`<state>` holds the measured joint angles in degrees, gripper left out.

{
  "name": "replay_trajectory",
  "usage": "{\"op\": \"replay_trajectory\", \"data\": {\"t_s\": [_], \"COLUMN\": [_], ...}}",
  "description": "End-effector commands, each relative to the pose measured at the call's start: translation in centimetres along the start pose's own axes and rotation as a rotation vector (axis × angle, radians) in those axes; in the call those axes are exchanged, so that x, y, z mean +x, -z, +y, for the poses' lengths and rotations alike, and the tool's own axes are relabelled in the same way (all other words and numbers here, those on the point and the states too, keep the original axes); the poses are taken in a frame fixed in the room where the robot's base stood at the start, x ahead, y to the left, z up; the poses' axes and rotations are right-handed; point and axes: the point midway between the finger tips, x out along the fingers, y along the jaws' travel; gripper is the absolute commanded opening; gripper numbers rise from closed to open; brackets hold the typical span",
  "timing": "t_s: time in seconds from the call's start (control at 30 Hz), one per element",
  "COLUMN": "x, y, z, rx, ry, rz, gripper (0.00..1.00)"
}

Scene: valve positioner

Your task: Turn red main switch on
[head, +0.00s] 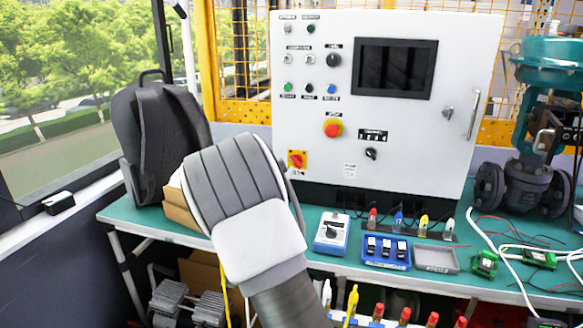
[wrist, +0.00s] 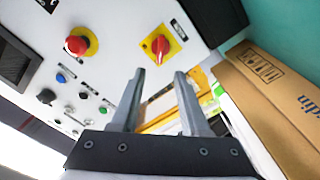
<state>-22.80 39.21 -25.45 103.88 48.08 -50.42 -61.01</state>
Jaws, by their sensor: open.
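The red main switch (head: 297,159) is a red rotary handle on a square yellow plate, low on the left of the white control panel (head: 460,60). In the wrist view the red main switch (wrist: 160,44) lies just beyond the fingertips, roughly centred between them. My gripper (wrist: 161,77) is open and empty, apart from the switch. I cannot tell the on or off position from the handle. In the head view my arm hides the gripper.
A red emergency stop button on a yellow base (head: 333,127) sits up and right of the switch; it also shows in the wrist view (wrist: 77,44). A cardboard box (wrist: 275,95) is close on the right in the wrist view. The green bench (head: 455,280) carries a blue tester (head: 331,233) and small parts.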

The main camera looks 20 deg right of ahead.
Motion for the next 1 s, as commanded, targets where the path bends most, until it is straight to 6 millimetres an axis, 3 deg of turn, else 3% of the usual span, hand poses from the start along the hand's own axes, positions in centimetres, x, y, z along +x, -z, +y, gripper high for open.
{"op": "replay_trajectory", "data": {"t_s": [0.2, 0.5, 0.7, 1.0], "x": [4.3, 8.4, 9.6, 9.7], "y": [-0.2, -0.1, 0.0, 0.0], "z": [0.0, -0.1, 0.0, 0.0], "rx": [-0.001, 0.0, -0.001, -0.001], "ry": [-0.001, 0.0, 0.001, 0.002], "rz": [-0.001, 0.0, 0.0, 0.0], "gripper": [0.45, 0.45, 0.45, 0.45]}}
